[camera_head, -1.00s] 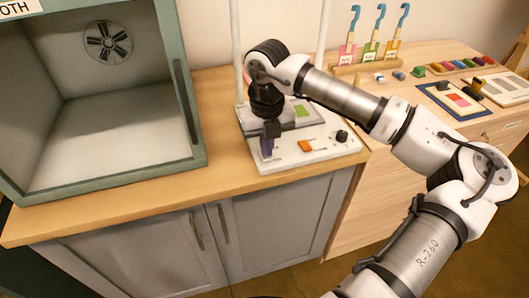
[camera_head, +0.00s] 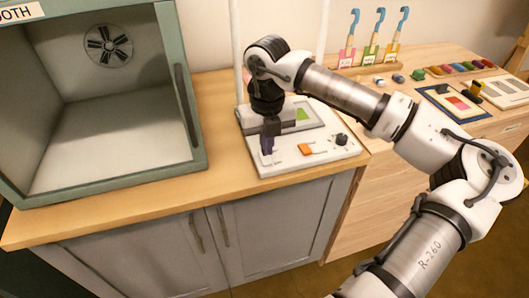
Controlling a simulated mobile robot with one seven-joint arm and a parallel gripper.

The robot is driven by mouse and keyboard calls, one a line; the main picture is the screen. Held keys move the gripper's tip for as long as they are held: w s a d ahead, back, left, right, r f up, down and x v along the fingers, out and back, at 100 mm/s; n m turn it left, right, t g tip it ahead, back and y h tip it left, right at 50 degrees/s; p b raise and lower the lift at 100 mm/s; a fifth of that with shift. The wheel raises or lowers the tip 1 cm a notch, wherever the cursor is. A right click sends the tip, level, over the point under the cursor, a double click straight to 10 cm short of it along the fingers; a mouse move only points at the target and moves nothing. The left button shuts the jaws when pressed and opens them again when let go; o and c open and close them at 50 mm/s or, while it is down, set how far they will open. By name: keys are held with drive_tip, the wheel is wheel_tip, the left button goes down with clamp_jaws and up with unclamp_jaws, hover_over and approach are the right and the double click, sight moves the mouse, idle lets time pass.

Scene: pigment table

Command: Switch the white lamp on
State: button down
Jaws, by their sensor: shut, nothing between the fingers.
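A white base panel (camera_head: 330,160) lies on the wooden worktop, with two white posts rising behind it past the top of the picture. I take these to be the white lamp, but its head is out of view. The panel bears an orange switch (camera_head: 305,149), a black knob (camera_head: 341,139) and a grey plate with a green patch (camera_head: 302,114). My gripper (camera_head: 267,152) points down over the panel's left part, left of the orange switch, and is shut and empty. I cannot tell whether its tips touch the panel. The gripper and wrist hide the panel's left side.
An open grey-green booth (camera_head: 110,130) stands at the left, its edge close to the panel. At the right are a rack of blue-tipped tools (camera_head: 372,65), a row of coloured blocks (camera_head: 460,67) and a dark-framed card (camera_head: 455,103). The front worktop strip is clear.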

sight(267, 161)
wheel_tip(267, 161, up, 5)
drive_tip(key=shift+f+p, duration=0.15)
drive_tip(key=shift+p, duration=0.8)
